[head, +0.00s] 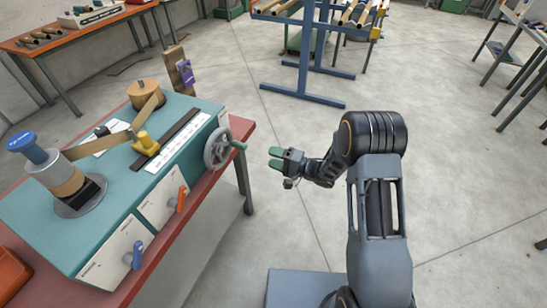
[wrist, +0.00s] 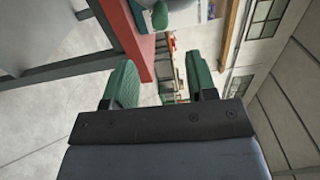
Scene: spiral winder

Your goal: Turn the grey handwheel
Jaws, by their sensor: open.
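The grey handwheel (head: 217,148) is mounted on the right end of the teal winder machine (head: 190,103) in the head view. A green handle (head: 239,145) sticks out from its rim towards the right. My gripper (head: 274,158) is to the right of the handwheel, apart from it, with its green fingers pointing left towards it. The gripper is open and empty. In the wrist view the two green fingers (wrist: 162,86) stand apart with nothing between them. A green knob-like part, probably the handle (wrist: 160,15), shows at the top of the wrist view.
The machine stands on a red-topped table (head: 243,128). On the machine are a blue-topped spindle (head: 33,148), a yellow clamp (head: 145,143), an orange lever (head: 181,199) and a blue lever (head: 136,255). A blue rack (head: 310,60) stands behind. The floor around my arm is clear.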

